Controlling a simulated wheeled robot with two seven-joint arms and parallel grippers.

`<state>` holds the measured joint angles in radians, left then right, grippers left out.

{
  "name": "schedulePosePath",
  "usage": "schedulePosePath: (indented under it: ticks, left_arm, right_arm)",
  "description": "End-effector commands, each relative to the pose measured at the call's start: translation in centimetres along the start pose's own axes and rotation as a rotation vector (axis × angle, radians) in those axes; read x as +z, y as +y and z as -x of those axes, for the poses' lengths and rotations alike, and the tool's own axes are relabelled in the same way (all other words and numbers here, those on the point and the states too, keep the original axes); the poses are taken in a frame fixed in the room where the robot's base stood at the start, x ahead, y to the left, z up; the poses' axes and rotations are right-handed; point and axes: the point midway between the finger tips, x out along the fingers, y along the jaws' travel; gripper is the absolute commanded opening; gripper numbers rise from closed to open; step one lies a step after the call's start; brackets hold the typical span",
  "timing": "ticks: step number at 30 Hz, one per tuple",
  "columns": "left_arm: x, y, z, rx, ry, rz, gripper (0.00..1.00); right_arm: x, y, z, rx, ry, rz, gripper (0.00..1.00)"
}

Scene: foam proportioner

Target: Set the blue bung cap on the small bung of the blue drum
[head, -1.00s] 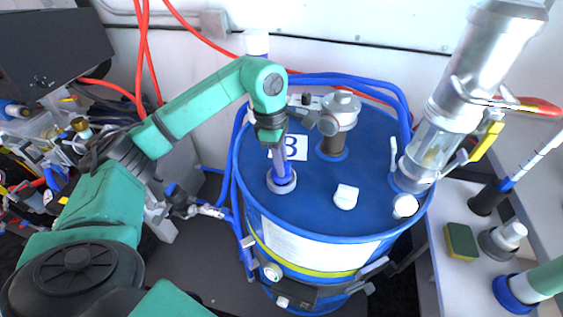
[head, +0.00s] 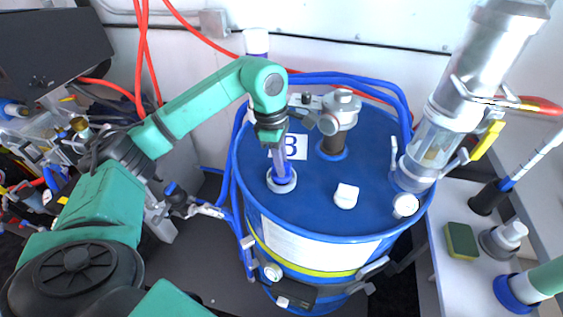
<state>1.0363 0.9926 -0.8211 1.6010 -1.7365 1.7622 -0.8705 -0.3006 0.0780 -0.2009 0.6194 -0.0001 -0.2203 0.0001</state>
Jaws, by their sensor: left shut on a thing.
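The blue drum (head: 318,222) stands upright in the middle of the head view. My left gripper (head: 272,137) is over the left part of its lid, shut on a blue upright tube (head: 281,167). The tube's lower end is at a pale ring (head: 281,183) on the lid; the gripper hides part of the tube. A white block-like cap (head: 346,196) and a round white cap (head: 405,205) are on the lid. I cannot make out the blue bung cap for sure, nor tell which fitting is the small bung. My right gripper is out of view.
A grey metal valve fitting (head: 338,120) rises from the lid's back. A tall clear and metal cylinder (head: 445,115) stands at its right. Blue hoses (head: 350,80) curve behind the drum. A yellow-green sponge (head: 461,240) lies on the right-hand shelf. Cluttered tools fill the left.

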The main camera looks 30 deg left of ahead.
Motion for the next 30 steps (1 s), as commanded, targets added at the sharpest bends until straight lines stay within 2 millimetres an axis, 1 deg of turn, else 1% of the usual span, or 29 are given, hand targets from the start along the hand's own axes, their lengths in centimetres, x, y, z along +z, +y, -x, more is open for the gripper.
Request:
schedulePosePath:
  ticks: [12, 13, 14, 23, 26, 30]
  left_arm:
    - [-0.2, 0.0, -0.9, 0.000, 0.000, 0.000, 0.00]
    - [-0.1, 0.0, -0.9, 0.000, 0.000, 0.000, 0.27]
    - [-0.1, 0.0, -0.8, 0.000, 0.000, 0.000, 0.32]
    - [-0.1, 0.0, -0.8, 0.000, 0.001, 0.000, 0.32]
    - [-0.1, 0.0, -0.1, 0.000, 0.000, 0.000, 0.32]
    - [-0.1, 0.0, 1.5, 0.001, 0.001, 0.001, 0.32]
  right_arm:
    - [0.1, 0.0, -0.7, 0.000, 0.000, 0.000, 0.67]
    - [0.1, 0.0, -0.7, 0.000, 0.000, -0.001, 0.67]
    - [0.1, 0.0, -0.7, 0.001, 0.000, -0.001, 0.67]
    - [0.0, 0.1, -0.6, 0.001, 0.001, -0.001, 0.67]
    - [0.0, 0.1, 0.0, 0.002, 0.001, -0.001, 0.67]
    - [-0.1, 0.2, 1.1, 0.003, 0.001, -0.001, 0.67]
